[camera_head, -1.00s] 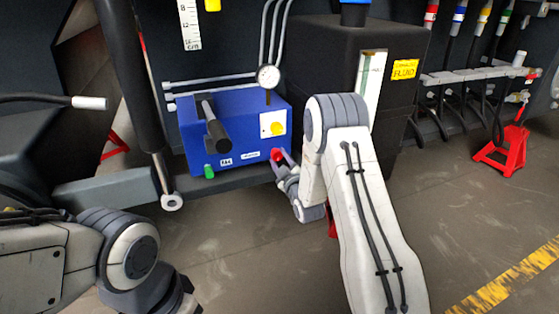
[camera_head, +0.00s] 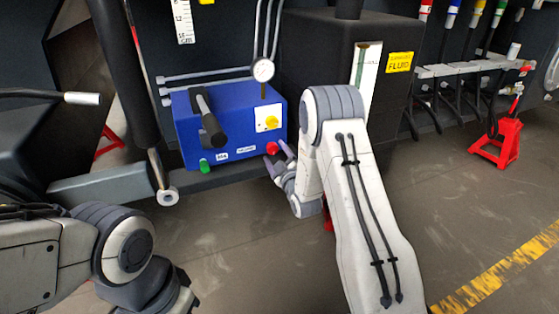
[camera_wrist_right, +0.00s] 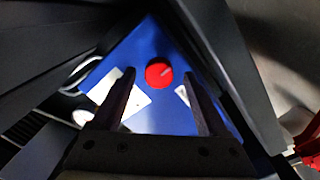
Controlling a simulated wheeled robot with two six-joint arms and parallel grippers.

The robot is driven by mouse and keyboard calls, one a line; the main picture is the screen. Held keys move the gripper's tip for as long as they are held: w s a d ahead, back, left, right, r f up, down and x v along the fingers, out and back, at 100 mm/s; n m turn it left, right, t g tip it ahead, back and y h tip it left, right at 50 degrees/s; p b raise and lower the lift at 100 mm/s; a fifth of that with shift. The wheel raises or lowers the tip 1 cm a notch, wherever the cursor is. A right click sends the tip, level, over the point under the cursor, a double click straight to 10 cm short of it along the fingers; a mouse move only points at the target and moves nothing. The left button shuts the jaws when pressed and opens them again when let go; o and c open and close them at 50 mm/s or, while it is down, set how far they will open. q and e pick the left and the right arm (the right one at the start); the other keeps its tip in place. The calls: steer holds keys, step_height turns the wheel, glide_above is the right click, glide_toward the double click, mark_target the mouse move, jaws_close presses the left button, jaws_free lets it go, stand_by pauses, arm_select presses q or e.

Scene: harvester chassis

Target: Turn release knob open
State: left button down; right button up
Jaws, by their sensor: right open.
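The release knob appears to be the red round knob (camera_head: 272,148) at the lower right of the blue box's front (camera_head: 240,140). In the right wrist view the red knob (camera_wrist_right: 159,74) has a pale line on its face and lies ahead of my fingers, between their lines. My right gripper (camera_head: 277,158) is at the knob in the head view; its two fingers (camera_wrist_right: 163,85) are apart with nothing between them. I cannot tell whether they touch the knob. The left arm shows at lower left, but its gripper fingers are out of view.
The blue box also carries a yellow knob (camera_head: 271,123), a green knob (camera_head: 204,166), a black handle (camera_head: 210,125) and a gauge (camera_head: 263,70). A black fluid tank (camera_head: 325,60) stands behind my right arm. A red jack stand (camera_head: 502,140) is at right. Open floor lies in front.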

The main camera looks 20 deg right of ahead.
steer(key=s+p, duration=0.2)
steer(key=s, duration=0.7)
steer(key=shift+s+p, duration=0.3)
steer(key=shift+s, duration=0.1)
steer(key=s+a+r+g+y+p, duration=0.1)
steer(key=s+a+r+g, duration=0.15)
steer(key=a, duration=0.35)
steer(key=s+a+r+g+y+p, duration=0.1)
steer(key=a+g, duration=0.2)
steer(key=a, duration=0.3)
steer(key=s+a+r+g+y+p, duration=0.1)
steer(key=s+a+r+g, duration=0.15)
steer(key=a, duration=0.35)
steer(key=s+a+r+m+g+h+p, duration=0.1)
steer(key=s+r+g, duration=0.15)
steer(key=s, duration=0.65)
steer(key=s+a+r+g+p, duration=0.15)
steer(key=s+g, duration=0.25)
steer(key=s, duration=0.5)
steer(key=s+a+r+m+g+h, duration=0.1)
steer(key=s+r+g, duration=0.2)
steer(key=s, duration=0.6)
step_height(320, 180, up, 38)
steer(key=s+d+p, duration=0.1)
steer(key=p, duration=3.7)
steer(key=shift+s+r, duration=0.2)
steer(key=shift+r, duration=0.05)
